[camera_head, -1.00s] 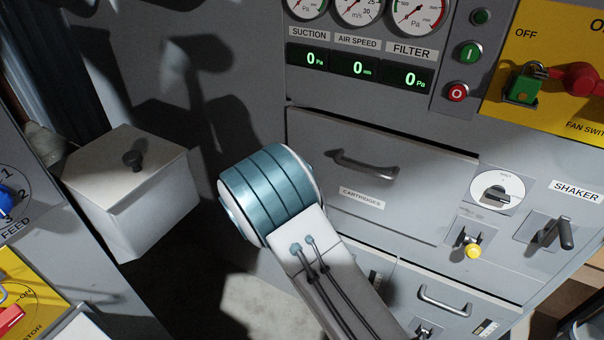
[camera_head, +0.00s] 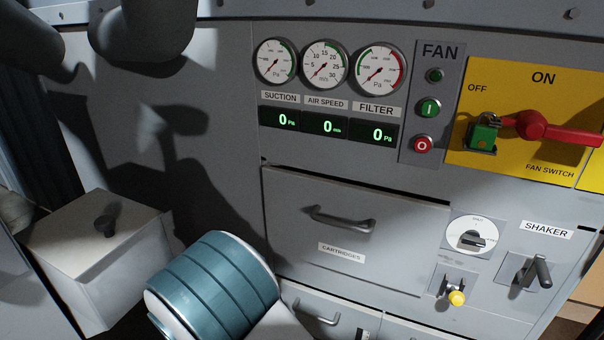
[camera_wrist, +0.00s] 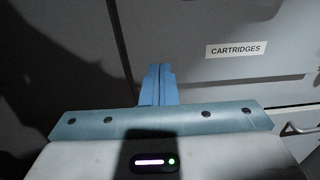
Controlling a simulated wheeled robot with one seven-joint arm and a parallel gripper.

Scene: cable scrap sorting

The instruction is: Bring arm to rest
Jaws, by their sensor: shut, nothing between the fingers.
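My gripper (camera_wrist: 159,84) shows in the wrist view with its two blue fingers together and nothing between them. It points toward the grey cabinet front, left of the CARTRIDGES label (camera_wrist: 236,49). I cannot tell how far it is from the panel. In the head view, a teal and white joint of my arm (camera_head: 215,290) fills the lower middle, and the gripper itself is out of frame.
A cartridge drawer (camera_head: 350,225) with a grey handle is closed. A yellow fan switch panel (camera_head: 545,90) has a red lever and green padlock. A grey box (camera_head: 90,260) stands at left.

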